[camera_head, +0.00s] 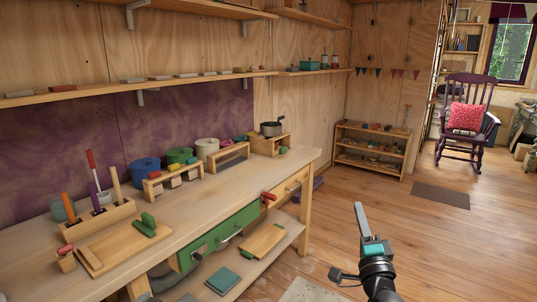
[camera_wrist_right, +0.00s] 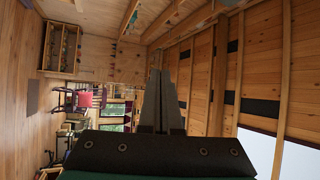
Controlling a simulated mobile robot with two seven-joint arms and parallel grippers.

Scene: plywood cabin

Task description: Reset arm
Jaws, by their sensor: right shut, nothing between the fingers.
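My right gripper (camera_head: 359,212) is in the lower right of the head view, pointing up above the wooden floor. It is shut and empty, and touches nothing. In the right wrist view its two grey fingers (camera_wrist_right: 160,85) lie together, with the room beyond them turned on its side. My left gripper does not show in the head view.
A wooden workbench (camera_head: 195,228) with tools and blocks runs along the left, apart from my right gripper. Its green drawer (camera_head: 222,236) faces the room. A low shelf (camera_head: 372,147) and a purple rocking chair (camera_head: 464,110) stand at the back.

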